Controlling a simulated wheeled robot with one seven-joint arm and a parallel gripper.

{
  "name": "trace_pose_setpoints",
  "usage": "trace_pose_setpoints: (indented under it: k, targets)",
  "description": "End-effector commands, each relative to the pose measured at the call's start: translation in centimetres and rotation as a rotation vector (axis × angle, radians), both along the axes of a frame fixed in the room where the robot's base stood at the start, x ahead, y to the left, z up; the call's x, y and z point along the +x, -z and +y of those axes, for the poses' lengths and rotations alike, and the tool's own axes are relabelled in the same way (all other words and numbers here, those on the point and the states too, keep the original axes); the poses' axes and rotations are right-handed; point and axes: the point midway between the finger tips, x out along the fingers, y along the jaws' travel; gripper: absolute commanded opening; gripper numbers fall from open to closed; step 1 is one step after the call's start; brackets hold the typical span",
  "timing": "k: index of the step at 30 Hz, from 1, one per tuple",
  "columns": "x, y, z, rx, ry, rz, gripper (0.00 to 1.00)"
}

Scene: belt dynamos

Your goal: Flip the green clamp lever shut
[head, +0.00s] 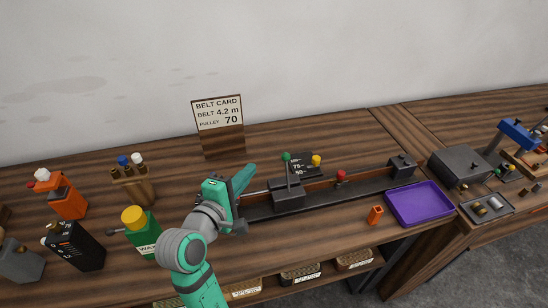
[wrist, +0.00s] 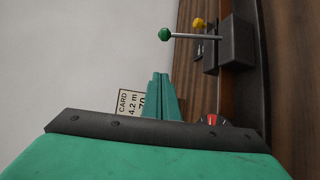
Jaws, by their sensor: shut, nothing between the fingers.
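The green clamp lever is a thin metal rod with a green ball knob (head: 287,156). It stands upright from a dark grey block (head: 289,199) on the long dark rail. In the wrist view, which is turned on its side, the green knob (wrist: 165,34) and its rod lead to the grey block (wrist: 240,42). My gripper (head: 250,170) is left of the lever, at about knob height, with a visible gap between them. Its green fingers (wrist: 162,88) are together, with nothing held in the wrist view.
A yellow knob (head: 316,160) and a red knob (head: 340,174) stand right of the lever. The belt card (head: 218,113) stands behind my gripper. A purple tray (head: 420,216) and an orange block (head: 375,214) lie at the right. Bottles, including a green wax bottle (head: 146,246), stand at the left.

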Motion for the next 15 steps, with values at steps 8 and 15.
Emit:
trace_pose_setpoints:
  k: [8,15]
  targets:
    - [2.2,0.4,-1.1,0.0,0.006,0.0,0.0]
    - [6.2,1.2,-2.7,0.0,0.008,0.001,0.0]
